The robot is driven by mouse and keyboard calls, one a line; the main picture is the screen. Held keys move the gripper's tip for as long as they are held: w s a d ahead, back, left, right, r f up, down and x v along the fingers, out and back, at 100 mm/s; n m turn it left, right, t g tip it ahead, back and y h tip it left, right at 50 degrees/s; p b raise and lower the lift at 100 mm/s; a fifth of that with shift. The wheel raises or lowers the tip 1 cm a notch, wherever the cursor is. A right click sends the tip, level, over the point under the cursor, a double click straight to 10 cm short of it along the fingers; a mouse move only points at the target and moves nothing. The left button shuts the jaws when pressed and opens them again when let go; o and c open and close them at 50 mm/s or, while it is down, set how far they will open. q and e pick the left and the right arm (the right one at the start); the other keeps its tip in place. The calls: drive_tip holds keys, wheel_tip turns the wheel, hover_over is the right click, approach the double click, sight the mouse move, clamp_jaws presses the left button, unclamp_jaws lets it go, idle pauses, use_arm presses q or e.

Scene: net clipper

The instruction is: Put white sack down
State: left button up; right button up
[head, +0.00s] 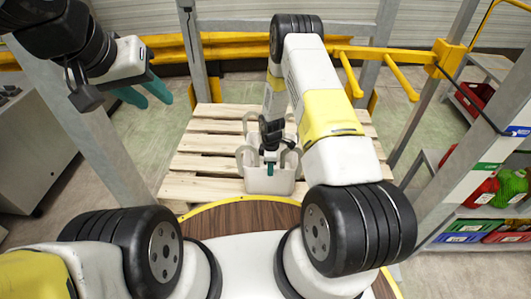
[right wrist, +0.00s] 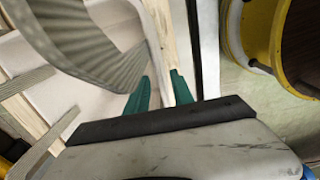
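The white sack (head: 284,182) stands on the wooden pallet (head: 198,164) in the head view, with its handle loops up. My right gripper (head: 270,166) points down at the sack's top. In the right wrist view, the right gripper's green fingers (right wrist: 160,92) are apart, with a pale strip visible between them. A grey-white strap (right wrist: 85,62) of the sack loops to the left of the fingers, and I see no strap clamped between them. My left gripper (head: 143,94) is raised at the upper left, away from the sack, with its green fingers apart and empty.
Bare pallet slats lie left of the sack. A yellow rail (head: 225,47) runs behind the pallet. Grey posts stand at both sides. A shelf at the right holds red and green net sacks (head: 510,187) and crates (head: 459,238). A round wooden top (head: 235,219) is in front.

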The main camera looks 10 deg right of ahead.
drive_tip(key=s+d+r+m+t, duration=0.15)
drive_tip(key=r+m, duration=0.25)
drive_tip(key=r, duration=1.4)
drive_tip(key=s+d+r+m+t, duration=0.1)
drive_tip(key=s+r+m, duration=0.15)
drive_tip(key=r, duration=1.65)
drive_tip(key=s+r+m+t+y, duration=0.1)
drive_tip(key=s+r+m, duration=0.3)
drive_tip(key=s+r, duration=0.4)
drive_tip(key=s+r+m+t+y, duration=0.1)
drive_tip(key=s+r+m, duration=0.3)
drive_tip(key=s+r, duration=0.4)
drive_tip(key=s+t, duration=0.1)
drive_tip(key=s, duration=0.5)
drive_tip(key=shift+s+a+r+m, duration=0.15)
drive_tip(key=shift+a+r+m, duration=0.1)
drive_tip(key=shift+a+m, duration=0.1)
drive_tip(key=shift+d, duration=0.1)
